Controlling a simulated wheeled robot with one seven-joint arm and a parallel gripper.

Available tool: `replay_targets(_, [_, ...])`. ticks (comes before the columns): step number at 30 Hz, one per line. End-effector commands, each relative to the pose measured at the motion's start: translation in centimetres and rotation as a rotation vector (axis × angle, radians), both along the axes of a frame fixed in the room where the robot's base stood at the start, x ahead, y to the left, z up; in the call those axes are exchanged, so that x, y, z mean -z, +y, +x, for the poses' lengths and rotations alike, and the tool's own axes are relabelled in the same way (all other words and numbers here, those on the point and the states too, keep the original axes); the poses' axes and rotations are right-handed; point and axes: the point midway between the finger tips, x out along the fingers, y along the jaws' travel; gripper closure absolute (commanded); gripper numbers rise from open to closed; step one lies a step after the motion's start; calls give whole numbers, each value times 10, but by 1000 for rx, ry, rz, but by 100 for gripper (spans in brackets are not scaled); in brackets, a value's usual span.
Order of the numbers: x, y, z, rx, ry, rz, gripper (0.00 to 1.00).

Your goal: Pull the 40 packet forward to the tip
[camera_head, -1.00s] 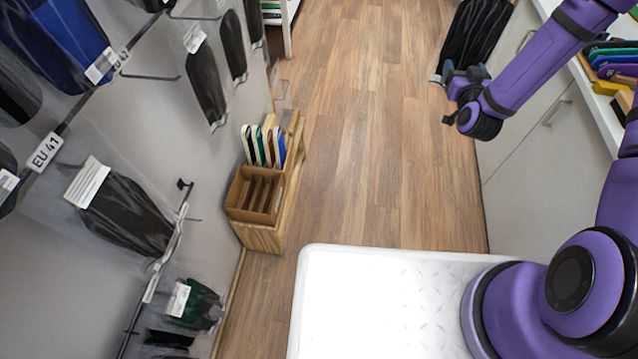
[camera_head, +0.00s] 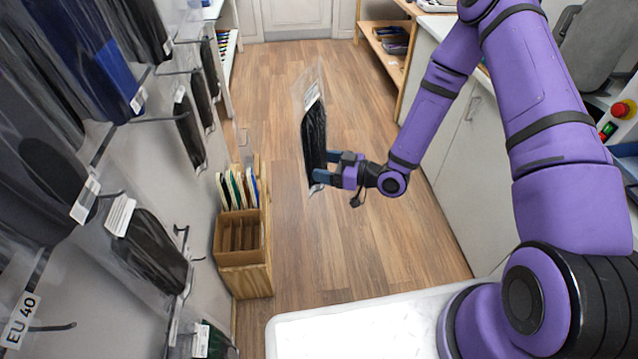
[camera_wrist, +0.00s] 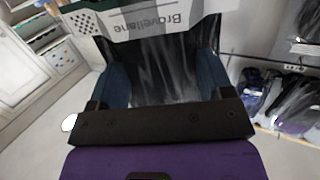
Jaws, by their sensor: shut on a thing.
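My gripper (camera_head: 332,168) is shut on a clear packet (camera_head: 314,133) with black insoles and a white header, held upright in the air over the floor. The wrist view shows the packet (camera_wrist: 165,75) between my two blue fingers, with its printed header beyond them. On the left wall, an EU 40 label (camera_head: 20,320) marks a hook rail at the bottom left. An empty-looking hook (camera_head: 50,327) sticks out beside the label. Another dark packet (camera_head: 150,250) hangs to the right of that rail. I cannot read a size on the held packet.
A wooden stand (camera_head: 243,278) with a divided box and several upright coloured insoles stands by the wall. Several other packets hang on the left wall. A white cabinet (camera_head: 455,150) is at right. The floor (camera_head: 345,250) between is clear.

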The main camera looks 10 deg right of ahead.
Motion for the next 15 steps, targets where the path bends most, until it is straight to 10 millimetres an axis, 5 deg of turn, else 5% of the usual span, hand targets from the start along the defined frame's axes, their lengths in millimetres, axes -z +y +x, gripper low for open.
replay_targets(6, [16,21,-34,-206,-9,-26,52])
replay_targets(15, [18,36,-41,-253,-13,-32,52])
